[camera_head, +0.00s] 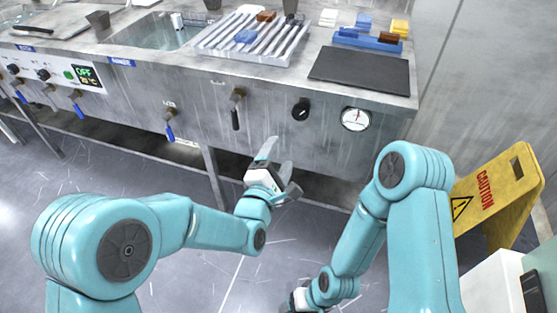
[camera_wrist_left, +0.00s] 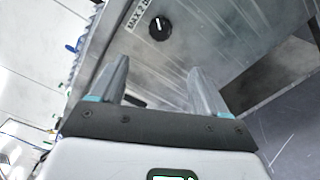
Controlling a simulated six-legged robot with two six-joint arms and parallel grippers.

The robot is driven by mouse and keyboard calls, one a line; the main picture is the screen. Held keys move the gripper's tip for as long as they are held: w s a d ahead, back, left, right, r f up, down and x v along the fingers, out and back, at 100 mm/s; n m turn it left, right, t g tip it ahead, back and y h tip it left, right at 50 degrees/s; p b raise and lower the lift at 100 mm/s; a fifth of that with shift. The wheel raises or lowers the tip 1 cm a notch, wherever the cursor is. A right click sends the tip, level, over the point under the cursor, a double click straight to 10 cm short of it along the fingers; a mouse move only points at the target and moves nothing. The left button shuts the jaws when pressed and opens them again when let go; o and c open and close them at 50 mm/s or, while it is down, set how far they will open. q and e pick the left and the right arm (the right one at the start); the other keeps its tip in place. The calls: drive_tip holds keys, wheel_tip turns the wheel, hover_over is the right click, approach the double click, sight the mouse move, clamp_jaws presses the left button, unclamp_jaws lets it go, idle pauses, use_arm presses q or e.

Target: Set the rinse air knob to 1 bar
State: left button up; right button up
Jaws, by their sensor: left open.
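The black round knob (camera_head: 301,110) is on the steel front panel of the bench, just left of a round white gauge (camera_head: 355,119). The gauge needle is too small to read. In the left wrist view the knob (camera_wrist_left: 159,27) shows a white pointer line and lies ahead of the fingers, apart from them. A label beside it reads "MAX 2 B", cut off. My left gripper (camera_head: 277,168) is open and empty, below and left of the knob; its two fingers also show in the left wrist view (camera_wrist_left: 152,84). My right gripper (camera_head: 300,298) is low at the bottom, mostly hidden.
A lever valve (camera_head: 236,108) and a blue-handled valve (camera_head: 170,124) stick out of the panel left of the knob. A ribbed rack (camera_head: 252,40) and a dark mat (camera_head: 361,69) are on the bench top. A yellow caution sign (camera_head: 497,196) stands on the floor at right.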

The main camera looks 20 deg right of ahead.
drive_tip(key=shift+s+a, duration=0.1)
drive_tip(key=shift+s, duration=0.15)
